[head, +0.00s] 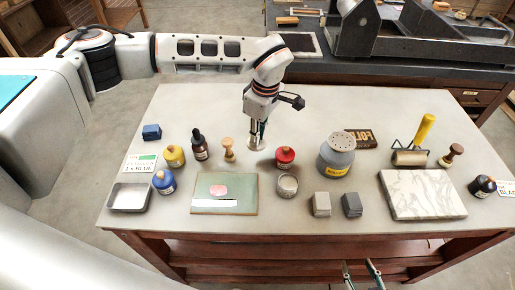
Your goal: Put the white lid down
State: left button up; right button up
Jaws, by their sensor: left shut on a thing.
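My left gripper (257,141) comes down at the back middle of the table, between a wooden-handled stamp and a red-topped container. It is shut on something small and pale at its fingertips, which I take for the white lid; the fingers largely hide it. I cannot tell whether it touches the table. An open round tin (287,185) stands in front and a little to the right of this gripper. My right gripper (361,272) is at the bottom edge, in front of the table, its two fingers apart and empty.
The wooden stamp (229,150) and red-topped container (285,156) stand close to the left gripper. A green plate (245,183), grey can (336,158), two grey blocks, a marble slab (422,195) and a metal tray (129,198) are around. The table's back strip is clear.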

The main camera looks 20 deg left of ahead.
aim_at(256, 156)
pick_arm(q)
jog(key=shift+f, duration=3.25)
jog(key=o, duration=0.8)
jog(key=shift+f, duration=0.15)
jog(key=r, duration=0.4)
jog(key=d+r, duration=0.1)
jog(key=r, duration=0.7)
jog(key=shift+s+d+r+b, duration=0.15)
jog(key=shift+d+b, duration=0.05)
jog(key=shift+b, duration=0.1)
